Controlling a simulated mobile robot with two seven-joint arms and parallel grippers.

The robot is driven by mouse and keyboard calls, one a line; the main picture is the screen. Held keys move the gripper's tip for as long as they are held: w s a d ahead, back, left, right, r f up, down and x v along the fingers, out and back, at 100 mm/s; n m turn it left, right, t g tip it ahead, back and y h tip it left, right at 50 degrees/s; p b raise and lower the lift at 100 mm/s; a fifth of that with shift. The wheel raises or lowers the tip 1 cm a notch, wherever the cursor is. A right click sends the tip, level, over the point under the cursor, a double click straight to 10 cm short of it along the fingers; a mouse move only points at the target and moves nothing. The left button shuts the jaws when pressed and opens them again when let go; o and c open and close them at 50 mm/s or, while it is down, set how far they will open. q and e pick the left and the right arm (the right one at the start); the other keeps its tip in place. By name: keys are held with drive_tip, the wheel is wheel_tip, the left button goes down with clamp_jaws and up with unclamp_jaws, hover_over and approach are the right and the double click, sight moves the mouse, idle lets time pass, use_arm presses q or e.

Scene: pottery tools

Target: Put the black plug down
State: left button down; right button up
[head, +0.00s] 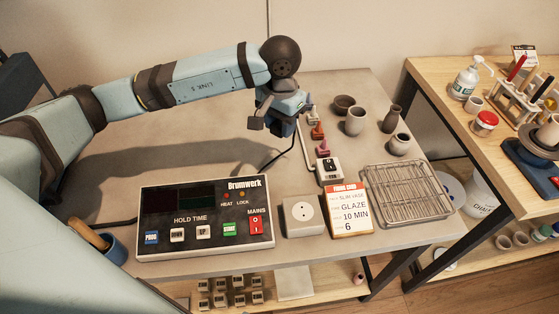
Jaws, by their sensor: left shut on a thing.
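My left gripper (282,127) points down above the back middle of the grey table (210,125), near a row of small coloured plugs. It is shut on the black plug, which is mostly hidden by the fingers. A black cord (291,157) curves on the table below the gripper. I cannot tell the gap between plug and table. A light grey socket box (303,215) with a round outlet stands at the front, apart from the gripper. My right gripper is not in view.
A control panel (205,218) fills the front left. A red plug (318,131) and a black-and-white switch (329,168) stand right of the gripper. A firing card (349,209), wire rack (407,195) and several small pots (354,121) lie further right. The table's back left is clear.

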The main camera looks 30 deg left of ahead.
use_arm(q)
hover_over(280, 171)
wheel_tip(280, 171, down, 8)
drive_tip(key=shift+f, duration=0.1)
wheel_tip(280, 171, down, 5)
drive_tip(key=shift+f+p, duration=0.1)
drive_tip(key=shift+p, duration=0.3)
drive_tip(key=shift+f+b, duration=0.65)
drive_tip(key=shift+b, duration=0.2)
drive_tip(key=c, duration=0.7)
unclamp_jaws()
drive_tip(key=shift+r, duration=0.15)
